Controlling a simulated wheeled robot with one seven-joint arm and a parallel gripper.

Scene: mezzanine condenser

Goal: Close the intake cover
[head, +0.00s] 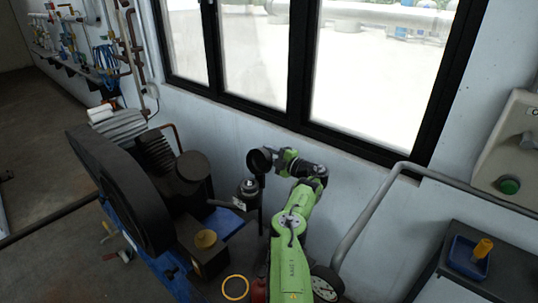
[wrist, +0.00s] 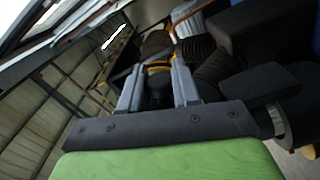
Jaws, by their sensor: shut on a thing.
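The intake cover, a round black cap (head: 259,160), stands raised on edge above the dark cylindrical intake (head: 247,187), whose top with a pale metal fitting is uncovered. My gripper (head: 276,158) reaches in from the right, beside the cap. In the wrist view my gripper's two grey fingers (wrist: 158,72) are closed on a dark part between them, which I take to be the cover's edge. A rounded dark shape (wrist: 155,42) with a yellow band lies just beyond the fingertips. The exact contact is hard to make out.
A black compressor with a large belt guard (head: 115,185) stands left of the intake. A white wall with windows (head: 370,60) is close behind. A grey handrail (head: 375,210) and a dark cabinet with a blue tray (head: 467,258) are at the right.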

